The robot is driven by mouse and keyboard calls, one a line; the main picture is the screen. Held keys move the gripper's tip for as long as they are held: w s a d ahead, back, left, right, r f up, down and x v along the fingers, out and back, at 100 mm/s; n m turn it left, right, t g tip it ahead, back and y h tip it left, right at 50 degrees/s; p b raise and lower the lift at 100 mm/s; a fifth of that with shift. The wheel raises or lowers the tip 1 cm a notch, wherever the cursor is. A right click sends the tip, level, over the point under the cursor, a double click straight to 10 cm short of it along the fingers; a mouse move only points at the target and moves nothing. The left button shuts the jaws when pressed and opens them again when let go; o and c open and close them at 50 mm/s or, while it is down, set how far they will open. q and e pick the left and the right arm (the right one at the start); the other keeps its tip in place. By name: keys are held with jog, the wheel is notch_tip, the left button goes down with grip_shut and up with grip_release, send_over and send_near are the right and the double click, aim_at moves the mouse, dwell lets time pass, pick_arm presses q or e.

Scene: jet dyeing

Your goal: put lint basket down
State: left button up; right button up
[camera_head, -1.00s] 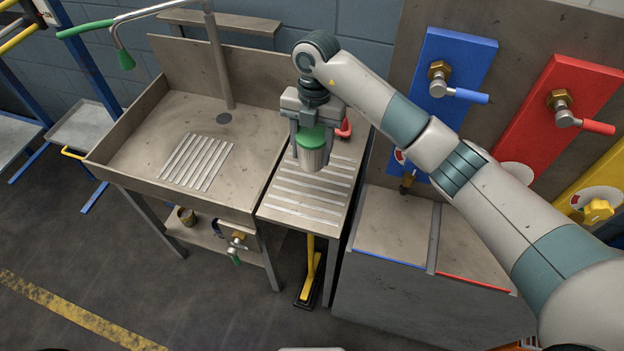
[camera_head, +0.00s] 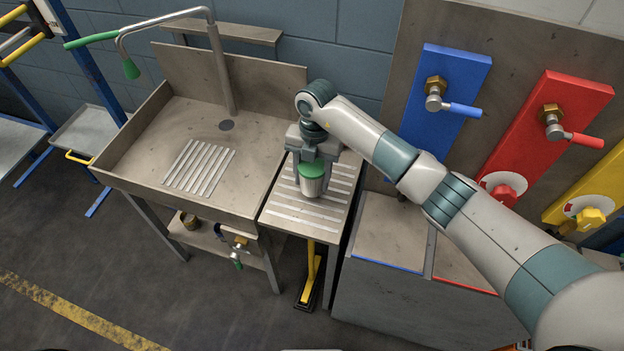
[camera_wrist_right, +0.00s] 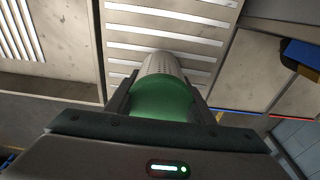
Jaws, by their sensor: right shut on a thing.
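The lint basket is a small metal cylinder with a green top (camera_head: 312,180). My right gripper (camera_head: 312,165) is shut on it by the green part, from above. The basket is upright over the slatted side table (camera_head: 290,212) to the right of the sink. In the right wrist view, the perforated metal body of the lint basket (camera_wrist_right: 163,68) points toward the white slats, with its green part between the two fingers. I cannot tell whether its bottom touches the slats. My left gripper is not in view.
A sink (camera_head: 255,165) with a slatted drain area and a tall tap stands left of the side table. A steel cabinet (camera_head: 390,235) stands on the right, below blue, red and yellow valve panels. A yellow pedal (camera_head: 311,275) is under the table.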

jog(key=shift+f, duration=1)
jog(key=shift+f, duration=0.15)
jog(key=o, duration=1.1)
jog(key=shift+r, duration=0.2)
